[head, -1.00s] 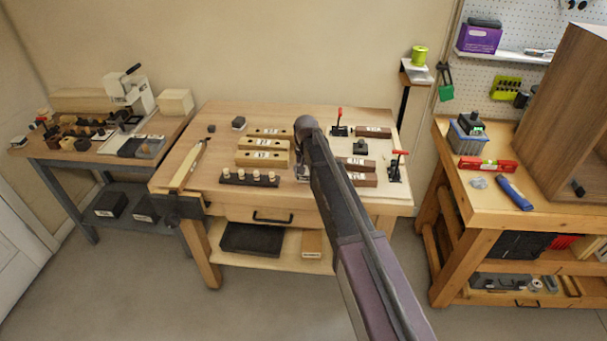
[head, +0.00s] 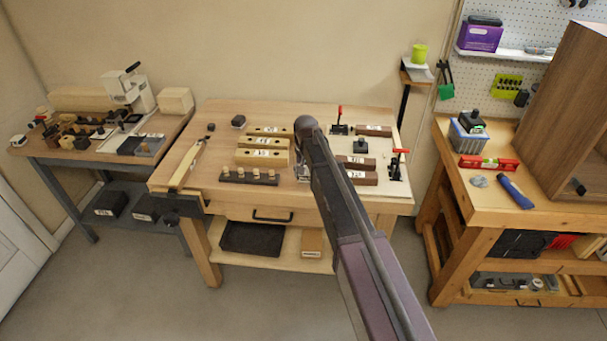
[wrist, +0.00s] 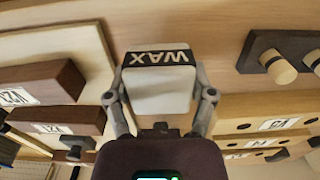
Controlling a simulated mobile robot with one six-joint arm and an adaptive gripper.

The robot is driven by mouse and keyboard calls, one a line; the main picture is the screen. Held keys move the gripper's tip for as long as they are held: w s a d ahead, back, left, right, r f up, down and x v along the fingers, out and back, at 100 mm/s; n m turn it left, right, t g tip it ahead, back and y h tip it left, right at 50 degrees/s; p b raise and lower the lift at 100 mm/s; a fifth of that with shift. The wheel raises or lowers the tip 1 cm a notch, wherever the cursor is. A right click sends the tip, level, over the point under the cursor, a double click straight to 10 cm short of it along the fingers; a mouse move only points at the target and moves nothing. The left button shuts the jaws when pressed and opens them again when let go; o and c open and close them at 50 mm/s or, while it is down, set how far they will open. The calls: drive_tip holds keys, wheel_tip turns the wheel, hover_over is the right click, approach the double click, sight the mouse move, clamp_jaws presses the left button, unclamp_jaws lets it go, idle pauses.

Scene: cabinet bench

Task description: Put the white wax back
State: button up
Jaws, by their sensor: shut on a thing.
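The white wax (wrist: 160,88) is a pale block with a dark band reading WAX. In the wrist view it sits between the two fingers of my gripper (wrist: 164,92), which is shut on it. In the head view my arm covers most of the gripper and I cannot make out the wax. The gripper is over the middle of the wooden workbench (head: 222,140), between the light and dark labelled blocks. I cannot tell how high the wax is above the bench top.
Light blocks (head: 262,158) and a dark peg rack (head: 249,176) lie left of my arm. Dark blocks (head: 356,162) and red-handled clamps (head: 340,125) stand right. A dark tray (head: 251,238) is on the lower shelf. The bench's left part is fairly clear.

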drive_tip(key=shift+f+b, duration=1.5)
drive_tip(key=shift+f, duration=0.05)
idle(2.5)
drive_tip(key=o, duration=1)
drive_tip(key=shift+c, duration=0.2)
drive_tip(key=shift+r, duration=0.15)
drive_tip(key=shift+r+p, duration=3.4)
drive_tip(key=shift+p, duration=0.15)
